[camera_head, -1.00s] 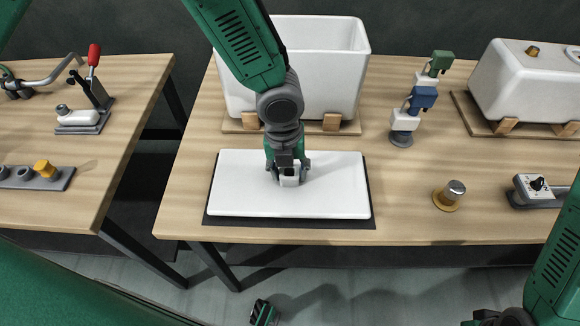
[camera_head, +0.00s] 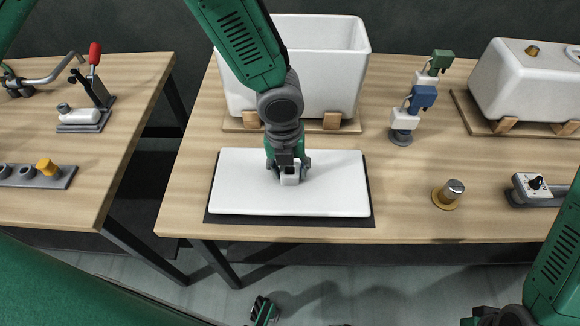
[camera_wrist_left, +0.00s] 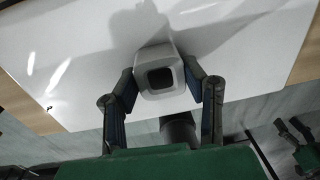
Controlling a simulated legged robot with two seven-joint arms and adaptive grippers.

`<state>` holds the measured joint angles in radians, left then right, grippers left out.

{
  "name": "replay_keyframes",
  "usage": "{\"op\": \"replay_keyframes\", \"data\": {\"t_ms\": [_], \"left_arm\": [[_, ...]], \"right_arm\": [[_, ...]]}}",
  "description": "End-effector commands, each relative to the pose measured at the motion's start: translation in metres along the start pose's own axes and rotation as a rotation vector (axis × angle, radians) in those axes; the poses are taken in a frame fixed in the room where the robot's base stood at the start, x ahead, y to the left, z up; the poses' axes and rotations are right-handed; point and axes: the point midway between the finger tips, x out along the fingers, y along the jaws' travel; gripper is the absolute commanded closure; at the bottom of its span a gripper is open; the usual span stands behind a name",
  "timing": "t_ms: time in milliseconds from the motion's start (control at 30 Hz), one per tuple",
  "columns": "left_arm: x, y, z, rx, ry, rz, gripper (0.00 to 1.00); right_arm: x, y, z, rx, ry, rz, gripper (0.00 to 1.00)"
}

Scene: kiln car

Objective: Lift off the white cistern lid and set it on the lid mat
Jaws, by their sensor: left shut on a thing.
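The white cistern lid (camera_head: 335,190) is a flat slab with a square knob (camera_wrist_left: 158,78) in its middle. It lies over the dark lid mat (camera_head: 290,221), whose dark edge shows along the front and right side. Whether the lid rests fully on the mat is hard to tell, but no clear gap shows. My left gripper (camera_head: 289,172) points down and is shut on the lid's knob, with a finger on either side of it in the left wrist view. The open white cistern (camera_head: 335,85) stands behind without a lid. My right gripper is hardly seen at the lower right.
The cistern stands on a wooden board with blocks. A second white tank (camera_head: 520,85) sits at the right. A stack of coloured clamps (camera_head: 405,118), a metal knob on a yellow base (camera_head: 449,195) and a dial box (camera_head: 533,187) stand on the bench.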

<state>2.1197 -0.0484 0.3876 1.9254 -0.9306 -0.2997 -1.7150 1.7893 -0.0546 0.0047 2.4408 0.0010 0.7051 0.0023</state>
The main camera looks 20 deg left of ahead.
Motion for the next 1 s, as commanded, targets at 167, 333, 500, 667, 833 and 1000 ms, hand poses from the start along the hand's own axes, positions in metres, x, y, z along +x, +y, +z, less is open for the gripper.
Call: {"op": "replay_keyframes", "data": {"t_ms": [167, 333, 500, 667, 833, 1000], "left_arm": [[-0.0006, -0.0007, 0.0006, 0.0, -0.002, -0.002, 1.0], [0.001, -0.0006, 0.0007, 0.0, -0.002, -0.002, 1.0], [0.0027, -0.0004, 0.0007, 0.0, -0.002, -0.002, 1.0], [0.0044, -0.0003, 0.0007, 0.0, -0.002, -0.002, 1.0], [0.0061, -0.0001, 0.0007, 0.0, -0.002, -0.002, 1.0], [0.0079, 0.0, 0.0007, 0.0, -0.002, -0.001, 1.0]], "right_arm": [[0.0001, 0.0, 0.0, 0.0, 0.0, 0.0, 0.6], [0.0009, 0.0, 0.0, 0.0, 0.0, 0.0, 0.6], [0.0017, 0.0, 0.0001, 0.0, 0.0, 0.0, 0.6], [0.0025, 0.0, 0.0001, 0.0, 0.0, 0.0, 0.6], [0.0034, 0.0, 0.0002, 0.0, 0.0, 0.0, 0.6], [0.0042, 0.0, 0.0002, 0.0, 0.0, 0.0, 0.6]]}}
